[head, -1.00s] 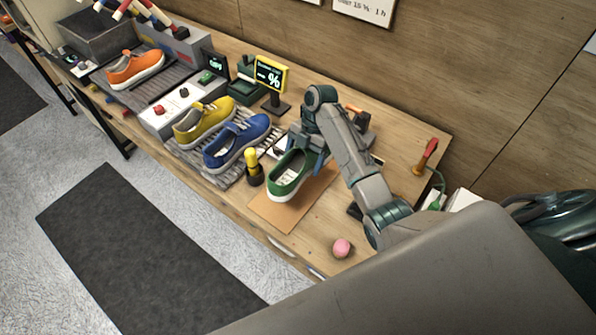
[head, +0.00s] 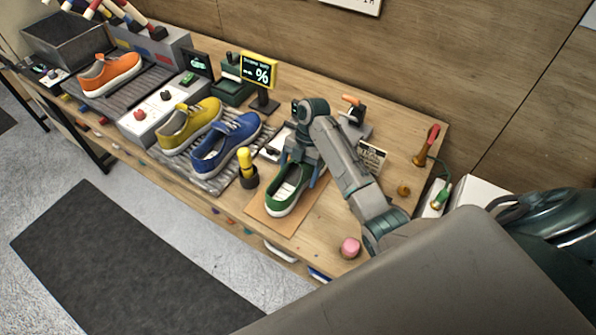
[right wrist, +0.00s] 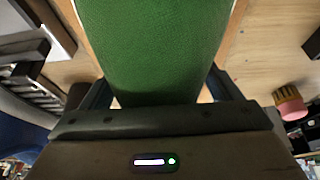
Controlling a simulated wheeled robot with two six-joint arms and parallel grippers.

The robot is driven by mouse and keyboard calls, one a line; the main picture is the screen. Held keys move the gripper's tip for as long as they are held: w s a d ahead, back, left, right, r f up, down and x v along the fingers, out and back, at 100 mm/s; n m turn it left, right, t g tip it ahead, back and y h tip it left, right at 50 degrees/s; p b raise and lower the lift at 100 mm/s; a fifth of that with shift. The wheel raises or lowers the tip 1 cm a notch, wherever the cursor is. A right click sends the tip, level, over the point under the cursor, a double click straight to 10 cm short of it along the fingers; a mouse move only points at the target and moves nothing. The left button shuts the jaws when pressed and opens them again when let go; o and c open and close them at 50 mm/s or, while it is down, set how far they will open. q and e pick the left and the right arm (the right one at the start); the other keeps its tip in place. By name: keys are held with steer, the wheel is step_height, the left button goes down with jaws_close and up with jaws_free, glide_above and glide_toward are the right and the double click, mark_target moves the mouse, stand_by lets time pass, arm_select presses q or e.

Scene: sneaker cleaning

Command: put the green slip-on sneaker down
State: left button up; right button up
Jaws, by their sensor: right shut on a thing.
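The green slip-on sneaker (head: 283,196) has a white sole and sits at or just above a tan mat (head: 264,213) on the wooden bench. I cannot tell for certain whether its sole touches the mat. My right gripper (head: 302,172) is shut on the sneaker at its far end. In the right wrist view the green fabric (right wrist: 150,45) fills the space between the two fingers (right wrist: 160,88). My left gripper is not in view.
A blue sneaker (head: 226,146) and a yellow sneaker (head: 188,124) stand on a ribbed rack to the left. A yellow-handled tool (head: 246,168) stands by the mat's left side. A pink round thing (head: 350,247) lies to the right, near the bench edge.

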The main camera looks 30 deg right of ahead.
steer(key=o, duration=1.1)
steer(key=shift+s+d, duration=0.1)
steer(key=shift+c, duration=0.2)
steer(key=shift+w+r, duration=0.2)
steer(key=shift+r, duration=0.1)
steer(key=shift+v, duration=1)
steer(key=p+v, duration=0.3)
steer(key=v, duration=0.1)
steer(key=shift+d+r+p, duration=0.2)
steer(key=shift+r+p, duration=0.3)
steer(key=shift+p, duration=0.05)
steer(key=shift+w, duration=0.1)
